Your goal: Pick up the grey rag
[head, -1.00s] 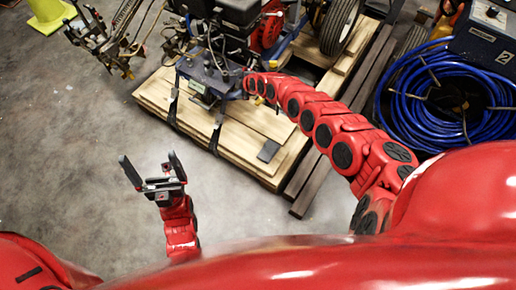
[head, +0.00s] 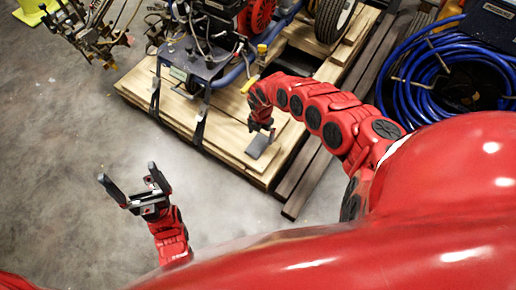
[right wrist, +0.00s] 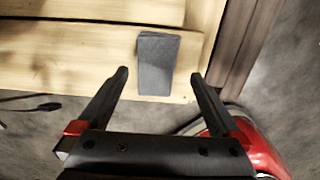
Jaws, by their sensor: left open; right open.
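The grey rag (head: 257,147) is a small, flat, dark grey rectangle lying on the pale wooden pallet near its front right corner. In the right wrist view the rag (right wrist: 157,62) lies on the planks ahead of my right gripper (right wrist: 159,75). That gripper is open and empty, its fingers to either side of the rag's near end in the picture. In the head view my right gripper (head: 262,131) is just behind the rag, partly covering it. My left gripper (head: 128,173) is open and empty over the concrete floor at the left.
The striping machine (head: 200,60) stands on the pallet (head: 225,150), tied by dark straps. Dark beams (head: 305,185) lie along the pallet's right side. A coiled blue hose (head: 440,80) is at the upper right. The concrete floor at the left is mostly clear.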

